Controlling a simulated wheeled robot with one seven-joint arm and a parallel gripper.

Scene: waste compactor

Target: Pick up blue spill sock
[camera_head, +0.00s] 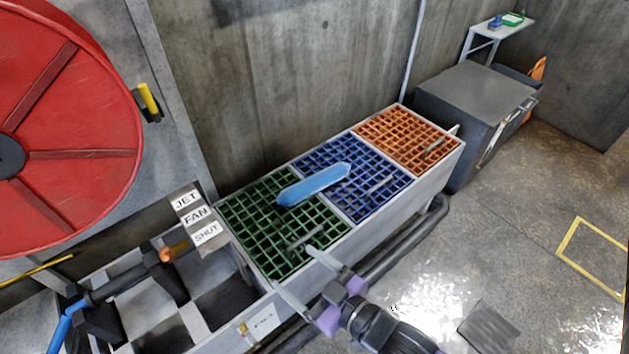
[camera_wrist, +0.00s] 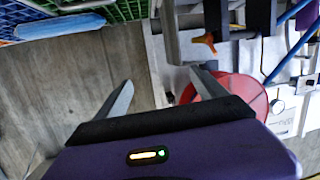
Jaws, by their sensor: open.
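The blue spill sock (camera_head: 313,184) is a light blue, rounded tube. It lies slanted across the border between the green grate (camera_head: 262,236) and the blue grate (camera_head: 378,203). In the wrist view the sock (camera_wrist: 58,26) shows at the upper left, off to the side of the fingers. My gripper (camera_head: 293,268) is open, with its fingers apart by the front edge of the green grate. It is empty and clear of the sock. In the wrist view the fingers of my gripper (camera_wrist: 161,76) spread with nothing between them.
An orange grate (camera_head: 405,140) fills the far end of the grey trough (camera_head: 400,213). A red wheel (camera_head: 70,115) and a JET/FAN/SHUT sign (camera_head: 195,217) stand at left. A dark grey box (camera_head: 473,108) stands behind right. Open floor with a yellow outline lies at right.

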